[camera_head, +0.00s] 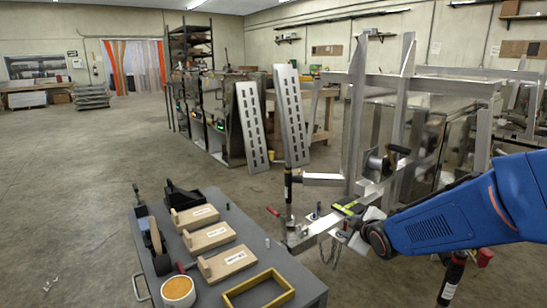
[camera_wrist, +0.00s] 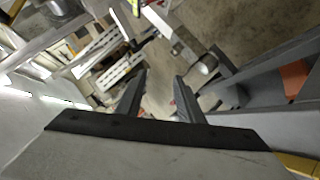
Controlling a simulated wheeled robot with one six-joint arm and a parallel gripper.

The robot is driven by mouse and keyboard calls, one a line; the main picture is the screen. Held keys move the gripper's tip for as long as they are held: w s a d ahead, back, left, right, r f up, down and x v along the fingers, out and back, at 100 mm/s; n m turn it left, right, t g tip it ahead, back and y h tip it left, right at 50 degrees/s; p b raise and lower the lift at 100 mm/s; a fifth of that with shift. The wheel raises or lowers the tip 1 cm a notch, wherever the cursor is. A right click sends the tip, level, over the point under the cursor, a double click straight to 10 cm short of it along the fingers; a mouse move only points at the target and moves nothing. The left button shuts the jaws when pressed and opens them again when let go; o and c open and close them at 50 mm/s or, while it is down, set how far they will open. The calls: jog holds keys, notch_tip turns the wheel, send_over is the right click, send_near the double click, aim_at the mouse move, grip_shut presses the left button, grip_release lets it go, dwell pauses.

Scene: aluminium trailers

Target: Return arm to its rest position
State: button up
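My blue arm (camera_head: 440,222) reaches in from the right in the head view. Its wrist end is in front of the aluminium trailer frame (camera_head: 358,110), near the trailer's tongue and to the right of the grey work table. In the wrist view my gripper (camera_wrist: 158,92) shows two dark fingers apart, with a clear gap and nothing between them. The wrist view is steeply tilted. In the head view the fingertips are hard to make out against the clutter around the tongue.
The grey table (camera_head: 258,240) holds several wooden blocks (camera_head: 211,236), a yellow frame (camera_head: 258,287) and an orange-topped cup (camera_head: 178,291). A black-handled jack (camera_head: 288,195) stands between table and trailer. Two slotted ramps (camera_head: 252,127) lean behind.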

jog(key=s+d+r+m+g, duration=0.1)
jog(key=s+m, duration=0.3)
jog(key=s, duration=0.7)
jog(key=s+d+r+m+g+h, duration=0.1)
jog(key=s+d+m+g, duration=0.1)
jog(key=s, duration=1)
jog(key=s+d+r+m+g, duration=0.1)
jog(key=s+m+g, duration=0.3)
jog(key=s, duration=0.7)
jog(key=shift+s+d+m+h, duration=0.3)
jog(key=shift+s+d+m, duration=0.15)
jog(key=shift+m, duration=0.55)
